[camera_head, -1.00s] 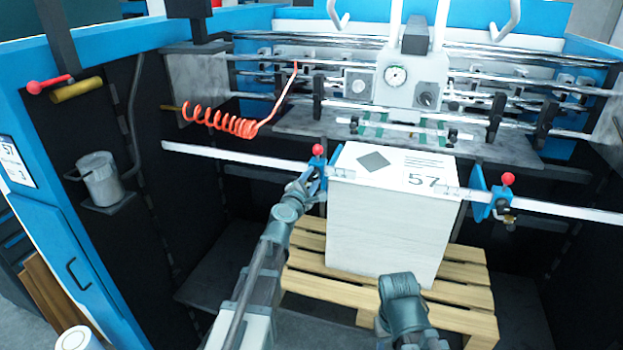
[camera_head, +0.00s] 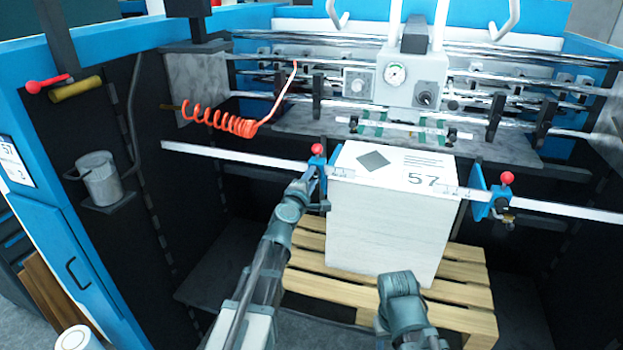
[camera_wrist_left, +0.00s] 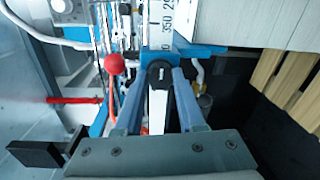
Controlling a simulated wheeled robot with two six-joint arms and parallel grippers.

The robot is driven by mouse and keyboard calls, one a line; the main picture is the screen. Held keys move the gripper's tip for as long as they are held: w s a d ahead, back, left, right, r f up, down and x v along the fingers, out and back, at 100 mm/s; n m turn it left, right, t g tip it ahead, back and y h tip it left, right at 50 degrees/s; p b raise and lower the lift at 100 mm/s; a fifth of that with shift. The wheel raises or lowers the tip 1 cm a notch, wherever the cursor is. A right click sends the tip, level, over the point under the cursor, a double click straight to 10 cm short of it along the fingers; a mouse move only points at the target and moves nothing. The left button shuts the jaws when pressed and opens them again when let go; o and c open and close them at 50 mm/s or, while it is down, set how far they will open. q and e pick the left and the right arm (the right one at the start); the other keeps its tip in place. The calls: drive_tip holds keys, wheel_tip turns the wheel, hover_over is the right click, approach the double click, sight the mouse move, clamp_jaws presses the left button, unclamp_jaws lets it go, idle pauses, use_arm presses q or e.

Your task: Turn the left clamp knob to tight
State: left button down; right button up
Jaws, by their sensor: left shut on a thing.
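The left clamp (camera_head: 319,163) is a blue block with a red ball on top, on the white scale bar at the left side of the white stack. In the left wrist view its red ball (camera_wrist_left: 114,64) is left of the dark clamp knob (camera_wrist_left: 160,72). My left gripper (camera_head: 311,184) is at the clamp's front. In the left wrist view its blue-grey fingers (camera_wrist_left: 160,98) are on either side of the knob, shut on it. The knob's turn marks cannot be read. My right arm shows at the lower middle in the head view, but its fingers are not visible.
The white stack (camera_head: 390,225) marked 57 stands on a wooden pallet (camera_head: 465,290). The right clamp (camera_head: 500,200) is on the scale bar at its right side. A coiled orange hose (camera_head: 225,122) hangs behind, left of the left clamp. Rails and a gauge block (camera_head: 410,80) are above.

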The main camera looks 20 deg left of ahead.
use_arm(q)
drive_tip(key=shift+s, duration=0.1)
drive_tip(key=c, duration=0.5)
unclamp_jaws()
